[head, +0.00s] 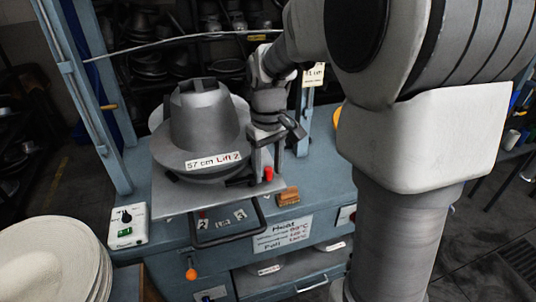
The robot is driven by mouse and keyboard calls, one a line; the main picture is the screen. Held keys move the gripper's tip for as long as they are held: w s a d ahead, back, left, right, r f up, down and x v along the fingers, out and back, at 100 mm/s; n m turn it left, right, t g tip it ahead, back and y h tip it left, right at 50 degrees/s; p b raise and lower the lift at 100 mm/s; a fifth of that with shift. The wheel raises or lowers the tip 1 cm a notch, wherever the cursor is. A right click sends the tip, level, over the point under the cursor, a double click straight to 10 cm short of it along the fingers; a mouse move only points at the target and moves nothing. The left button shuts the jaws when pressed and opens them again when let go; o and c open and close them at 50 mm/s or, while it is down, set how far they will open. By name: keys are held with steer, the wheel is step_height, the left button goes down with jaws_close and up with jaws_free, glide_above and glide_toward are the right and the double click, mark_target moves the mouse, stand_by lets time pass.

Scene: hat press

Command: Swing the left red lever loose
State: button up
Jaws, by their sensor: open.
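A small red lever end (268,174) shows at the front right of the grey hat mould (203,115), close to the plate's edge. A short dark bar (240,181) lies just left of it. My gripper (265,164) points down at the mould's right side, with its fingers apart. The red end shows at the fingertips; whether they touch it I cannot tell. Only one red end is in view. Any lever on the far side is hidden by the mould or my arm.
The mould, labelled "57 cm", sits on a metal plate (180,202) on the blue press table (160,255). A dark handle loop (232,238) sticks out in front. A wooden block (288,196) lies right of it. A control box (127,227) and white hats (50,262) are left.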

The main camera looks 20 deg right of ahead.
step_height(320, 180, up, 17)
steer(key=shift+r+p, duration=0.2)
steer(key=shift+p, duration=0.2)
steer(key=s+a+f+m+t, duration=0.1)
steer(key=s+f, duration=0.3)
steer(key=s, duration=0.4)
steer(key=s+a+f+m+t, duration=0.1)
steer(key=s+f+t, duration=0.3)
steer(key=s, duration=0.5)
steer(key=shift+s+a+m+t, duration=0.2)
steer(key=shift+m+t, duration=0.1)
steer(key=shift+m, duration=0.3)
